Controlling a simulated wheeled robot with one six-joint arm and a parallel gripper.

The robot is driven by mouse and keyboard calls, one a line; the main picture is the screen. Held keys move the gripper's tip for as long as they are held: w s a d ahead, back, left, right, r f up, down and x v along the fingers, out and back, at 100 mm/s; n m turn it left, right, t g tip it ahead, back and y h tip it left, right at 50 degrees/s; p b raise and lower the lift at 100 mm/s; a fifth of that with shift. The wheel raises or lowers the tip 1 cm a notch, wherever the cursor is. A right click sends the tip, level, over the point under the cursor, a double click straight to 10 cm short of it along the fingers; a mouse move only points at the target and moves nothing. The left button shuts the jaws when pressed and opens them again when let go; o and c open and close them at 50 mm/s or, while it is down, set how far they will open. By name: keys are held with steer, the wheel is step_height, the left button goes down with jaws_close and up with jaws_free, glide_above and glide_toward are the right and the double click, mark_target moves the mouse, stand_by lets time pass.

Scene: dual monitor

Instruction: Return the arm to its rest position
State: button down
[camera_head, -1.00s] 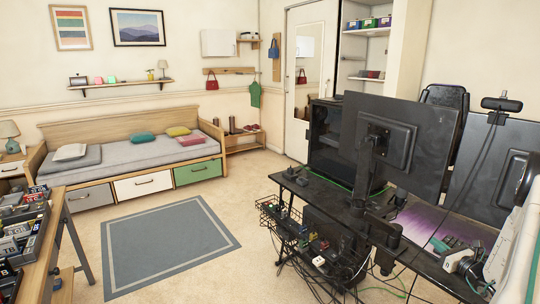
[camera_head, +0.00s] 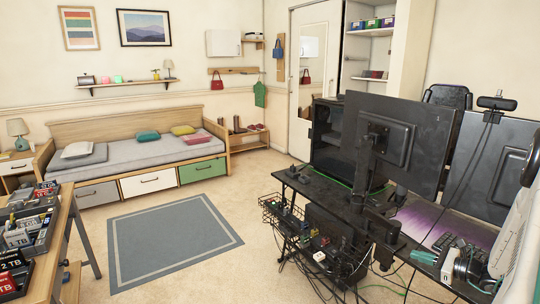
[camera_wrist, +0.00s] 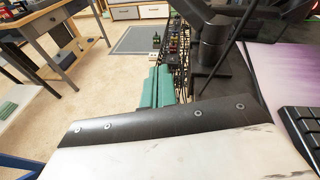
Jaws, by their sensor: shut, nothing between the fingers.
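In the wrist view, the two teal fingers of my gripper (camera_wrist: 159,88) stand close together, shut and empty, beyond a white and black part of my own body that hides their base. Past the fingertips are the cables and small items at the desk's end. In the head view, part of my white arm (camera_head: 512,240) shows at the right edge, in front of the desk (camera_head: 424,262). I cannot clearly make out the fingertips in that view.
Two monitors (camera_head: 398,140) on a black stand rise above the desk. A PC tower (camera_head: 331,140) stands behind. Loose cables (camera_head: 345,268) hang at the desk's near end. A side table with boxes (camera_head: 30,222) is at left. The floor around the grey rug (camera_head: 172,240) is clear.

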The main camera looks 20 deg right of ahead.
steer(key=s+a+r+n+g+y, duration=0.25)
steer(key=a+r+n+g, duration=0.4)
steer(key=a, duration=0.45)
steer(key=s+a+r+n+g+y, duration=0.1)
steer(key=s+a+r+n+g, duration=0.2)
steer(key=a+r+n+g, duration=0.55)
steer(key=s+a+r+n+t+h, duration=0.1)
steer(key=s+a+r+n+h, duration=0.4)
steer(key=s+a, duration=0.4)
steer(key=s+a+r+n+t+h, duration=0.1)
steer(key=s+a+r+n+h, duration=0.4)
steer(key=s+a+r+n, duration=0.3)
steer(key=shift+s+a+r+n+t, duration=0.2)
steer(key=shift+s+a+n+t, duration=0.15)
steer(key=shift+s+a, duration=0.75)
steer(key=shift+h, duration=0.25)
